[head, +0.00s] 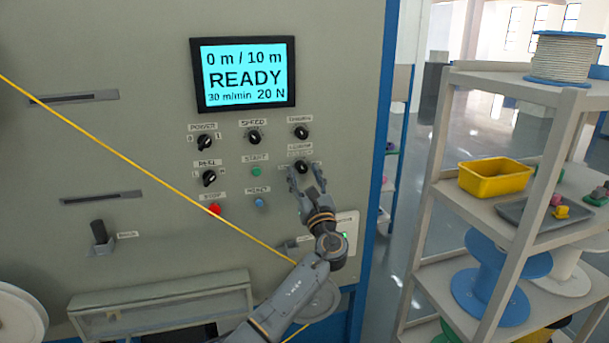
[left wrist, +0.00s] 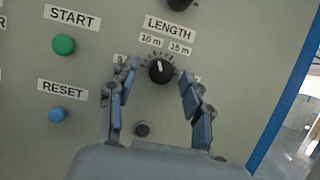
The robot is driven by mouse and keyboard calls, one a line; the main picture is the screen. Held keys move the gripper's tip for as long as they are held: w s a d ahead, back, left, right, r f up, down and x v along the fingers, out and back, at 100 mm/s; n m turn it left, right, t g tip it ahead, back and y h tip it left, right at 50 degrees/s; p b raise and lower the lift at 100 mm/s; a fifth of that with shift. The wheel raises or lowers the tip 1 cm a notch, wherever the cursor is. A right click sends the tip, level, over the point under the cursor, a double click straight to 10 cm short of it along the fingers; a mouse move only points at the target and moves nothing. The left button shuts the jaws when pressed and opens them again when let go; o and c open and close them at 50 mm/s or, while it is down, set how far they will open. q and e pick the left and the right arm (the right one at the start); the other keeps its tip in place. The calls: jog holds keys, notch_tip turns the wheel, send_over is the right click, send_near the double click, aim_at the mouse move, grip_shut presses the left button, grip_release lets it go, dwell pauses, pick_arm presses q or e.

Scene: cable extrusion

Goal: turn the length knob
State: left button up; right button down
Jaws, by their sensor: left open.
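The length knob (left wrist: 161,70) is a round black knob with a white pointer mark, under a LENGTH label on the grey panel. Its pointer tilts slightly left of straight up, towards the 10 m mark. In the head view the length knob (head: 301,167) sits at the lower right of the controls. My left gripper (head: 305,174) is open in front of the panel. In the left wrist view the left gripper's (left wrist: 157,80) fingers stand on either side of the knob; I cannot tell whether they touch it. My right gripper is not in view.
The screen (head: 244,74) reads 0 m / 10 m, READY. The green start button (head: 256,171), blue reset button (head: 259,202) and red stop button (head: 215,209) lie left of the knob. A yellow cable (head: 120,107) crosses the panel. A shelf (head: 440,195) stands at right.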

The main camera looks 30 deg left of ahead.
pick_arm(q)
grip_shut()
jog(key=shift+f+n+b, duration=0.15)
jog(key=shift+n+b, duration=0.25)
jog(key=shift+b, duration=0.25)
jog(key=n+g+b, duration=0.1)
jog(key=n+b, duration=0.2)
jog(key=n+g+y+b, duration=0.1)
jog(key=n+g+b, duration=0.1)
jog(key=n+b, duration=0.1)
jog(key=n+g+y+b, duration=0.1)
jog(key=n+b, duration=0.1)
jog(key=n, duration=0.1)
jog(key=shift+w+d+g+b, duration=0.25)
jog(key=shift+g+b, duration=0.05)
jog(key=shift+b, duration=0.1)
jog(key=n+g+b, duration=0.1)
jog(key=n, duration=0.2)
jog(key=shift+r+b, duration=0.2)
jog(key=shift+b, duration=0.2)
jog(key=shift+w+d+r+n+g+b, duration=0.1)
jog(key=shift+n+g+b, duration=0.25)
jog(key=shift+n, duration=0.4)
jog(key=shift+r+n+g+b, duration=0.1)
jog(key=shift+n+g+b, duration=0.2)
jog(key=shift+n, duration=0.45)
grip_release()
